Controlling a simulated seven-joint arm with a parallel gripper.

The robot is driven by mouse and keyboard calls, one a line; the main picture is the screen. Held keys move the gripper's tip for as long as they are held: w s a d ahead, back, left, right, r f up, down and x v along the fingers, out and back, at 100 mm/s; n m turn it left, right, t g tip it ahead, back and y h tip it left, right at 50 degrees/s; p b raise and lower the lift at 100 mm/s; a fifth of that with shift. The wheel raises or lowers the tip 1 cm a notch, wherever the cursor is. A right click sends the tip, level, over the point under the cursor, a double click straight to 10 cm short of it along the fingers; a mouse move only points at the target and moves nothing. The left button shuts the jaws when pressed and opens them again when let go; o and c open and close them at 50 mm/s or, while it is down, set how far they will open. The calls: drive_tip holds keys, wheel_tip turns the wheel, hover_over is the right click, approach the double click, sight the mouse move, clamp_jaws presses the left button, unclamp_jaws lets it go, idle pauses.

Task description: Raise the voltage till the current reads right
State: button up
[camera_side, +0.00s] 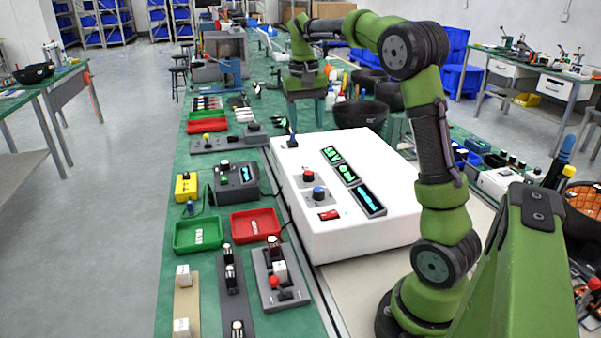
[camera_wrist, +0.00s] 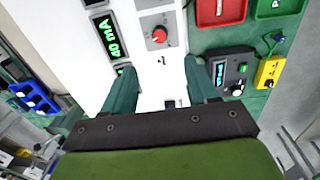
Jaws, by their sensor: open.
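A white instrument box (camera_side: 345,235) carries a red knob (camera_side: 308,176), a blue knob (camera_side: 318,192) and a red switch (camera_side: 328,214). Beside the knobs are a far green display (camera_side: 331,154), a middle green display (camera_side: 346,173) and a near blue display (camera_side: 369,199). In the wrist view the middle display (camera_wrist: 110,36) reads "40 mA", and the red knob (camera_wrist: 158,36) lies ahead, between the line of the two fingers. My gripper (camera_side: 306,122) is open and empty, above the box's far end, apart from the knobs. One finger partly hides the far display (camera_wrist: 121,70).
A black meter (camera_side: 236,180), a yellow box (camera_side: 186,186), a green tray (camera_side: 198,235) and a red tray (camera_side: 255,224) stand left of the instrument box. Dark bowls (camera_side: 362,114) stand beyond it. The box top around the knobs is clear.

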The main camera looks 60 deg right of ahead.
drive_tip(key=shift+r, duration=1.35)
drive_tip(key=s+a+f+n+t, duration=0.1)
drive_tip(key=s+a, duration=0.3)
drive_tip(key=a, duration=0.4)
drive_tip(key=s+a+f+n+t+y, duration=0.1)
drive_tip(key=s+a+t, duration=0.3)
drive_tip(key=a, duration=0.4)
drive_tip(key=s+a+f+n+t+y, duration=0.1)
drive_tip(key=s+a+f+n+t, duration=0.1)
drive_tip(key=s+a, duration=0.3)
drive_tip(key=a+f+n, duration=0.1)
drive_tip(key=a, duration=0.3)
drive_tip(key=shift+s+t, duration=0.2)
drive_tip(key=shift+t, duration=0.1)
